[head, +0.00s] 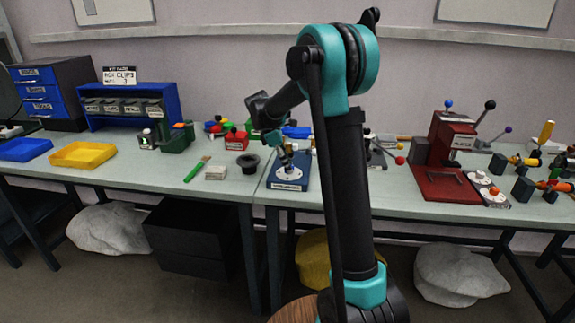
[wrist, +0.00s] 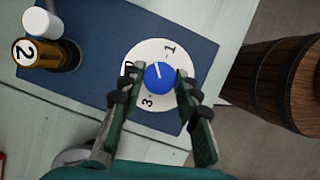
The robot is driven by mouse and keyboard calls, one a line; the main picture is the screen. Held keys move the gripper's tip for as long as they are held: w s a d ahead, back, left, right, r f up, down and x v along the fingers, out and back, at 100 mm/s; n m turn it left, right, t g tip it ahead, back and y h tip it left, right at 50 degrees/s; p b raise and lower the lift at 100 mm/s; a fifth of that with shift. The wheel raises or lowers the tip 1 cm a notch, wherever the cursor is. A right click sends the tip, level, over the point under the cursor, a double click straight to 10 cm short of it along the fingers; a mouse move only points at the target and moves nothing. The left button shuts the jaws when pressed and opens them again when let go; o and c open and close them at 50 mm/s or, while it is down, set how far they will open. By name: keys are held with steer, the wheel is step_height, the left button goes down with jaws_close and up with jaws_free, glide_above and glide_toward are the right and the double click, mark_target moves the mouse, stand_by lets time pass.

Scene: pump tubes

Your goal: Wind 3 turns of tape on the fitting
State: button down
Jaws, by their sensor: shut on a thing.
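A blue round knob (wrist: 159,77) with a white line sits in the middle of a white dial (wrist: 150,48). Marks 1 and 3 show on the dial; another mark on its left is partly hidden by a finger. My gripper (wrist: 160,88) is shut on the knob, one finger on each side. The dial is on a blue base (wrist: 195,28), which also shows at the table's front in the head view (head: 290,185). I cannot tell which is the fitting or tape.
A dark round cup (head: 248,163), a pale block (head: 215,173) and a green stick (head: 197,169) lie left of the base. A red press (head: 450,150) stands to the right. A wooden barrel (wrist: 270,78) stands beyond the table edge.

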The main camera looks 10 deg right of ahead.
steer(key=shift+w+m+g, duration=0.15)
steer(key=shift+m+g, duration=0.25)
steer(key=shift+m, duration=0.8)
steer(key=shift+m+y, duration=0.3)
steer(key=shift+m, duration=0.2)
steer(key=m+g, duration=0.1)
steer(key=m, duration=0.2)
steer(key=shift+g+y, duration=0.3)
steer(key=c, duration=1.3)
jaws_free()
steer(key=shift+c, duration=0.2)
